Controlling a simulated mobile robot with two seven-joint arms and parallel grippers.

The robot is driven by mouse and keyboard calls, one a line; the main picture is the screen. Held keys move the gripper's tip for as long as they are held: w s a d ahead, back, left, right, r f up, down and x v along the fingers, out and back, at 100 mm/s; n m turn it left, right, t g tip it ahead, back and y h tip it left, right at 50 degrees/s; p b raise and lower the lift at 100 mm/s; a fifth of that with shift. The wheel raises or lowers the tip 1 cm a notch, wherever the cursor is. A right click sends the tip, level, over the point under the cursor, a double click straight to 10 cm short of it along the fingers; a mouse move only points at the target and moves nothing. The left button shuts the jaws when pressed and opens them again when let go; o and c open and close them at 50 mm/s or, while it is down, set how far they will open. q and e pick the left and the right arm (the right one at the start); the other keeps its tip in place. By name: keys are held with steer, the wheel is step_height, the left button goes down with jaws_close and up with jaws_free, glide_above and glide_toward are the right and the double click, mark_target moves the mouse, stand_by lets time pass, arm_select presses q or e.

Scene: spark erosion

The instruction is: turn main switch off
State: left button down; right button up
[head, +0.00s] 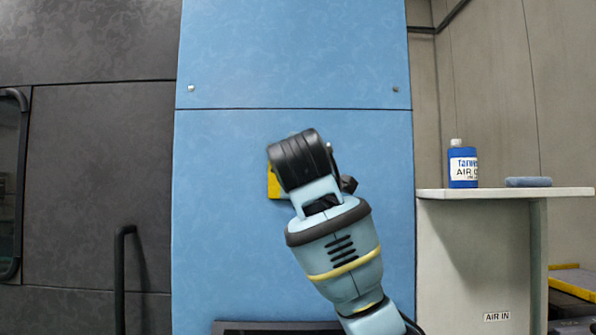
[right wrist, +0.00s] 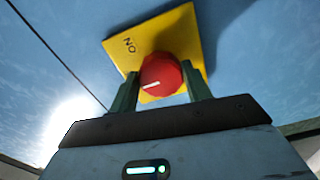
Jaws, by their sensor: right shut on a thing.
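The main switch is a red round knob (right wrist: 160,72) with a white mark on a yellow plate (right wrist: 185,30), mounted on the blue panel. The plate carries the word ON at its left side. The white mark lies nearly level on the knob's lower left in the right wrist view. My right gripper (right wrist: 163,84) is shut on the knob, with one green finger on each side of it. In the head view my right gripper (head: 303,160) hides the knob. Only an edge of the yellow plate (head: 272,186) shows there. My left gripper is not in view.
A blue cabinet panel (head: 230,220) surrounds the switch. A dark door with a black handle (head: 120,275) stands at the left. At the right, a shelf (head: 500,193) holds a blue bottle (head: 463,165) and a blue-grey block (head: 528,182).

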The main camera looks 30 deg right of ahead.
steer(key=o, duration=1)
steer(key=shift+c, duration=0.2)
steer(key=v, duration=0.8)
steer(key=shift+w, duration=0.15)
